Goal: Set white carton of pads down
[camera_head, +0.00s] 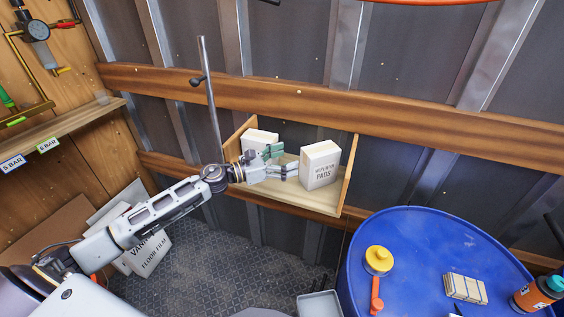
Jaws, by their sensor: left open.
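The white carton of pads (321,168) stands upright on a small wooden wall shelf (318,203), near its right side panel. Dark lettering ending in "PADS" shows on its front. My left gripper (293,170) is open, with its fingertips at the carton's left side; I cannot tell whether they touch it. A second white carton (260,142) stands at the shelf's left end, partly hidden behind my left gripper. My right gripper is not in view.
A blue drum (420,250) stands at the lower right, with a yellow-capped item (378,260), a small pale block (465,288) and an orange bottle (537,292) on top. White boxes (150,250) lie on the floor at left. A metal pole (209,95) rises behind my left gripper.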

